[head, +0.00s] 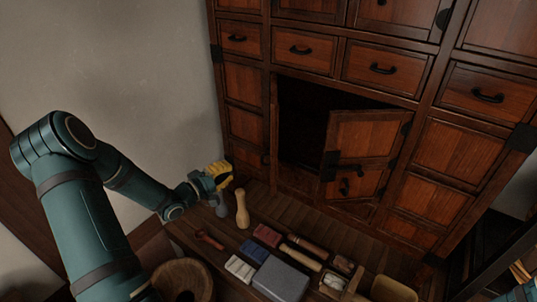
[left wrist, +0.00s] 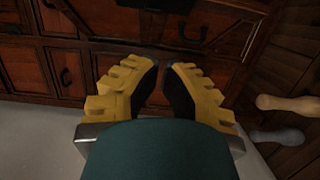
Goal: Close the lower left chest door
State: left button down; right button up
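The chest's lower door (head: 372,133) stands open in the head view. Its left edge is swung out from the dark opening (head: 305,115), and black hinges show on its right edge. It has a black plate on its left edge and a dark handle. My left gripper (head: 222,172) is left of the door and apart from it, near the chest's lower left corner. In the left wrist view the gripper (left wrist: 163,66) has a narrow gap between its yellow fingers, with nothing held. My right gripper (head: 521,271) shows only partly at the lower right edge; its fingers cannot be read.
A wooden bench (head: 205,258) in front of the chest holds a pale pestle-like piece (head: 242,210), a grey block (head: 281,279), a red block (head: 266,235) and several tools. A round wooden vessel (head: 180,279) stands at the lower left. Dark rails (head: 490,262) are at the right.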

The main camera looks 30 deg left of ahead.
pick_arm(q)
jog(key=d+b+x, duration=0.1)
jog(key=d+x, duration=0.1)
jog(key=x, duration=1)
jog(key=shift+d+r, duration=0.2)
jog(key=shift+d, duration=0.15)
jog(key=shift+s+d, duration=0.1)
jog(key=w+d+b, duration=0.5)
jog(key=w+d, duration=0.6)
jog(key=shift+w+d, duration=0.15)
jog(key=shift+d, duration=0.05)
dwell(0.6)
